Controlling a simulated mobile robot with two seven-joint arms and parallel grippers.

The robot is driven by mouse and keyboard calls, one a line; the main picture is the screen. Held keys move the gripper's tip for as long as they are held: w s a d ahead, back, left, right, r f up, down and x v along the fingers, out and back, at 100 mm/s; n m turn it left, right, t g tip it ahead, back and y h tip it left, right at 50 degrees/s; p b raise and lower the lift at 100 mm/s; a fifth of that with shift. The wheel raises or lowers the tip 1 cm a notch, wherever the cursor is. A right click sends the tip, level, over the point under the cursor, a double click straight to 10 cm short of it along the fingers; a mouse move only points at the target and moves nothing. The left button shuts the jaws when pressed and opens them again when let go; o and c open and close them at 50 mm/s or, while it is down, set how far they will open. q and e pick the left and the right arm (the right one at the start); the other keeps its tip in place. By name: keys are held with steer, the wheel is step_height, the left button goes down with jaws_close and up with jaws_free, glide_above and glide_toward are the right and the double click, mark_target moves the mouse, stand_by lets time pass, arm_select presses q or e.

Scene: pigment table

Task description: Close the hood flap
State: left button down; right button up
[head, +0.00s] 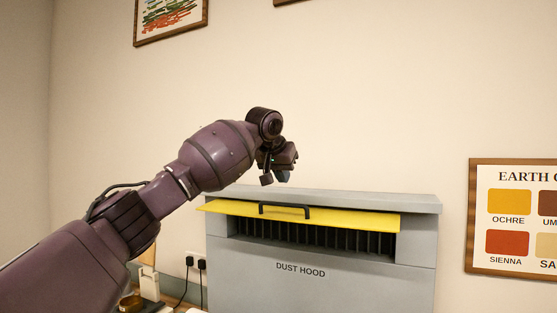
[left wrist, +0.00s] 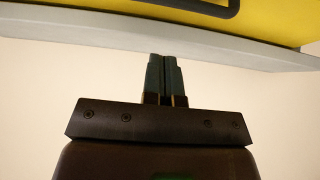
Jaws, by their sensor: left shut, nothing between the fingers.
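The grey dust hood (head: 320,279) stands against the wall in the head view, with its name on the front. Its yellow flap (head: 350,219) is raised and juts out over a dark slatted opening (head: 310,238). A dark handle (head: 285,211) sits on the flap. My left gripper (head: 276,180) is shut and empty, above the hood and near the flap's handle, apart from it. In the left wrist view the shut fingers (left wrist: 162,75) point towards the hood's grey edge, with the yellow flap (left wrist: 270,20) and part of its handle (left wrist: 205,8) beyond. My right gripper is out of view.
A framed colour chart (head: 515,215) hangs on the wall at the right, and a picture (head: 170,15) hangs at the upper left. Plugs and cables (head: 195,264) are beside the hood's left side.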

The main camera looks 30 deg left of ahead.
mark_target(284, 219)
arm_select(q)
steer(key=f, duration=0.2)
steer(key=w+f, duration=0.1)
steer(key=f, duration=0.1)
steer(key=shift+w+a, duration=0.15)
steer(key=shift+s+f, duration=0.2)
steer(key=shift+f, duration=0.3)
steer(key=shift+w+f, duration=0.1)
steer(key=shift+f, duration=0.15)
